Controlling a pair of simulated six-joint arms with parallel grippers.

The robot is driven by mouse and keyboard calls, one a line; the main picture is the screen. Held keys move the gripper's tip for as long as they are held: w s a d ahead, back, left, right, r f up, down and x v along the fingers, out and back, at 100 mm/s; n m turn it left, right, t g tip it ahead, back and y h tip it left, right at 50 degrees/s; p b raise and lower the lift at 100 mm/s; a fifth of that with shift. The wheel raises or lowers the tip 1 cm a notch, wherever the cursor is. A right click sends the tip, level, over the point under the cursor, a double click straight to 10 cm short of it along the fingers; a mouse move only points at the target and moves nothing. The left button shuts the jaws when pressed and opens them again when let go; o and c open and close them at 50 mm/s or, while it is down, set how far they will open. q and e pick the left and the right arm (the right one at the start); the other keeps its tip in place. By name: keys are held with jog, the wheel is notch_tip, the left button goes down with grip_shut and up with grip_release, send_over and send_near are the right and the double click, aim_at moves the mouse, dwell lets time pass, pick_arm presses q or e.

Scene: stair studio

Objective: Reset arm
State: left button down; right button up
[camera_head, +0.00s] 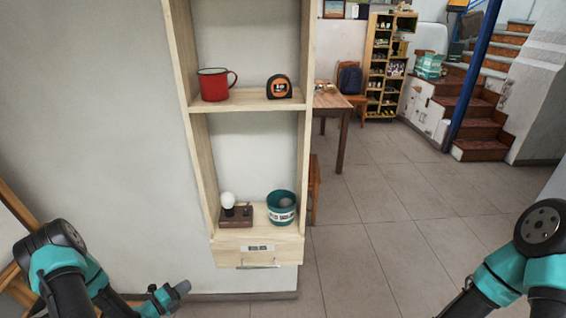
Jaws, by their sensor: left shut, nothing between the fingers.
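My left gripper (181,288) shows low in the head view, below and to the left of the shelf's drawer. It is shut with nothing in it and touches nothing that I can see. My left arm comes in from the lower left corner. My right arm bends at the lower right, and its gripper is outside the picture. The wooden shelf unit (304,130) stands in front of me against the white wall, apart from both arms.
The upper shelf holds a red mug (214,85) and an orange-black tape measure (279,87). The lower shelf holds a bulb on a brown base (236,214) and a teal bowl (282,208). A drawer (257,253) is below. Open tiled floor (400,240) lies to the right.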

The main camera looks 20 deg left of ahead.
pick_arm(q)
jog(key=w+d+f+n+g+y, duration=0.1)
jog(key=w+d+f+n+g, duration=0.1)
jog(key=d+n+g, duration=0.35)
jog(key=w+d+f+n+g+y, duration=0.1)
jog(key=w+d+n+g+y, duration=0.1)
jog(key=d+n, duration=0.6)
jog(key=s+d+r+n+g, duration=0.2)
jog(key=s+d+n+g, duration=0.5)
jog(key=s+d+n, duration=0.4)
jog(key=d, duration=0.2)
jog(key=shift+s+d+r+g+y, duration=0.3)
jog(key=shift+r+g+y, duration=0.05)
jog(key=shift+y, duration=0.05)
